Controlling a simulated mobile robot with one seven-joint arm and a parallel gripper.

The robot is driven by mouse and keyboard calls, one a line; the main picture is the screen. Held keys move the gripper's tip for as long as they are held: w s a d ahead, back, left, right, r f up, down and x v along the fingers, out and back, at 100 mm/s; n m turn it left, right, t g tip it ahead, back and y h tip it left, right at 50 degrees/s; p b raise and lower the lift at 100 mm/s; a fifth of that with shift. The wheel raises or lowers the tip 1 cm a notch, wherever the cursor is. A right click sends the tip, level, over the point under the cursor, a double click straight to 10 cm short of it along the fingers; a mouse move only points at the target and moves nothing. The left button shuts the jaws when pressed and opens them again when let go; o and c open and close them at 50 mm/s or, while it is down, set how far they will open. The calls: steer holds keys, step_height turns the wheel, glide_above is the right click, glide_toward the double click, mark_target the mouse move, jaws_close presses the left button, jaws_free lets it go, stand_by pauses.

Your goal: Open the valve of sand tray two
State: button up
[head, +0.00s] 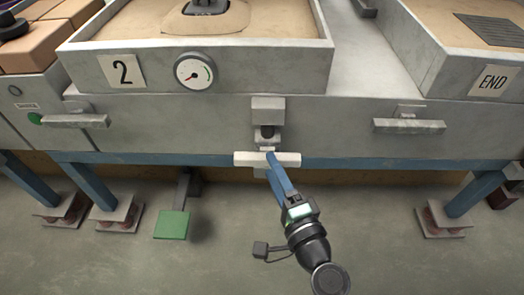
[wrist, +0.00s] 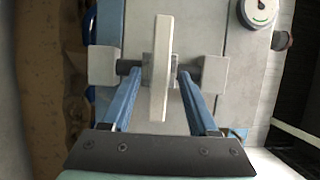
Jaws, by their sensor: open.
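Sand tray two (head: 320,62) carries a "2" sign (head: 122,71) and a round gauge (head: 195,71), its needle at the red lower left. Its valve has a grey block (head: 268,110) on the front panel and a pale bar handle (head: 290,160) lying crosswise below. My gripper (head: 275,170) is at the handle, its blue fingers reaching up from below. In the wrist view, the handle (wrist: 161,60) stands upright between the two spread fingers of my gripper (wrist: 160,80), with a gap on each side. Grey blocks (wrist: 214,75) flank it on a dark shaft.
Similar pale handles show at the left (head: 75,121) and right (head: 410,126). The "END" tray (head: 455,55) is at right. A green pedal (head: 172,225) and blue legs (head: 475,195) are below. The floor (head: 370,220) between is clear.

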mark_target(262, 149)
steer(key=b+x, duration=0.1)
steer(key=x, duration=0.6)
jaws_close()
stand_by(1.3)
